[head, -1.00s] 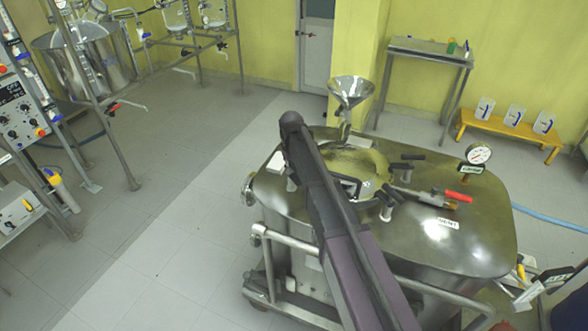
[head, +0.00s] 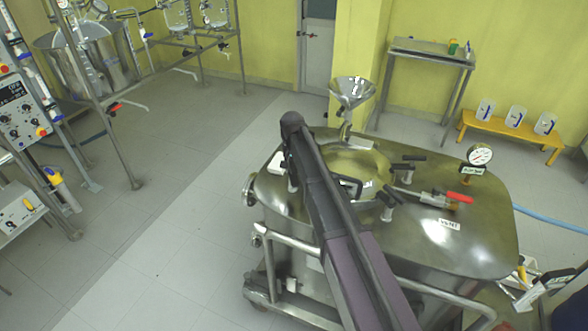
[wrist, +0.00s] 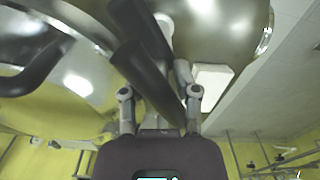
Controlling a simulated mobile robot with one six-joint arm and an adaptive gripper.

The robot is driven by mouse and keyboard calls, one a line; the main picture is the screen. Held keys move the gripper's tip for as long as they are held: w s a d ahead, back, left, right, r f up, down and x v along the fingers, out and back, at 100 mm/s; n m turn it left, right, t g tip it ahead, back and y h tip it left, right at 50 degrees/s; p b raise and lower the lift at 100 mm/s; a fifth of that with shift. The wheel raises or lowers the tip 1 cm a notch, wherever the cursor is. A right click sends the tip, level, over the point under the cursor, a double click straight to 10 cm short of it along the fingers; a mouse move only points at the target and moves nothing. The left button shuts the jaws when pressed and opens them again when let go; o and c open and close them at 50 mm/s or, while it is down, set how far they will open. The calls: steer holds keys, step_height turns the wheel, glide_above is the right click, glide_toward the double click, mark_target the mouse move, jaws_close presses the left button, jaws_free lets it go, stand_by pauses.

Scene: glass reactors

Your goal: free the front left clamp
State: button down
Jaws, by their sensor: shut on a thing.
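In the wrist view, my gripper (wrist: 160,98) has its two grey fingers on either side of a dark clamp handle (wrist: 149,75). It is shut on this handle, which lies slanted between the fingers. A second dark bar lies close beside it, and a pale post shows behind. In the head view my arm hides most of this clamp and my gripper; a pale post (head: 292,184) shows at the arm's left edge. The round lid (head: 355,163) with its dark handle (head: 348,184) lies right of my arm. Other black-handled clamps (head: 388,203) stand at its right side.
The steel vessel top (head: 480,222) also carries a funnel (head: 352,92), a gauge (head: 480,155) and a red-handled valve (head: 459,197). A white label block (wrist: 212,79) sits close to my right finger in the wrist view. The floor left of the vessel is clear.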

steer(key=shift+s, duration=0.2)
steer(key=c, duration=0.6)
jaws_free()
steer(key=shift+w+r, duration=0.1)
steer(key=shift+r, duration=0.1)
